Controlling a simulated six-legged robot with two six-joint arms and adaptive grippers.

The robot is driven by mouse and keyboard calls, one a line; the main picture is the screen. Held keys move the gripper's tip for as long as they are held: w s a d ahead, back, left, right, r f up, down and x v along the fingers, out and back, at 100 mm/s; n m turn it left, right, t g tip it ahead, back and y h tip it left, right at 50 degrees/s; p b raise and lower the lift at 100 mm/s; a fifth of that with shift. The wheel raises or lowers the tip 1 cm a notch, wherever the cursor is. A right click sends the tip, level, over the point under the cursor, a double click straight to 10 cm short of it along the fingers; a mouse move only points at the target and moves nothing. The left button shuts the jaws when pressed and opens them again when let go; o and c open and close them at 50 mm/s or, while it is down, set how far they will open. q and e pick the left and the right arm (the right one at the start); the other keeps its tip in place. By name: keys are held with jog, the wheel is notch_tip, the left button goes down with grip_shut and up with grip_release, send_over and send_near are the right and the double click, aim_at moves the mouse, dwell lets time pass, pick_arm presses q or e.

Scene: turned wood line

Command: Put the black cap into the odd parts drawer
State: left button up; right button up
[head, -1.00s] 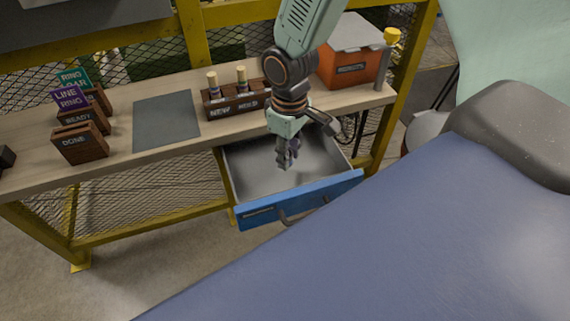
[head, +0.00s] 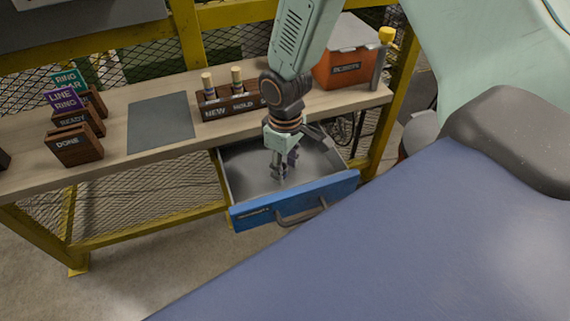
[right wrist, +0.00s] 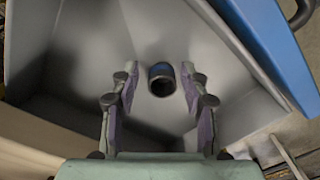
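The odd parts drawer is a grey drawer with a blue front (head: 335,191), pulled open below the bench. Its grey inside also shows in the right wrist view (right wrist: 85,50). My right gripper (head: 284,172) points down inside the drawer. In the right wrist view the right gripper's purple-padded fingers (right wrist: 160,100) are spread apart. The black cap (right wrist: 161,80), a short dark cylinder with a bluish inside, shows between and beyond the fingertips, with a gap on each side. It appears to be in the drawer. I cannot make it out in the head view. My left gripper is not in view.
The wooden bench (head: 110,170) carries a grey mat (head: 160,122), wooden sign blocks (head: 74,146), a rack (head: 228,106) with two light-topped pegs, and an orange box (head: 345,68). Yellow posts frame the bench. The drawer's walls surround my right gripper.

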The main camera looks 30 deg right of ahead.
jog(key=shift+w+a, duration=0.15)
jog(key=shift+a, duration=0.05)
jog(key=shift+r, duration=0.1)
jog(key=shift+d+r, duration=0.1)
jog(key=shift+r, duration=0.2)
notch_tip(320, 180, up, 12)
jog(key=shift+f+p, duration=0.2)
jog(key=shift+p, duration=0.95)
jog(key=shift+d, duration=0.1)
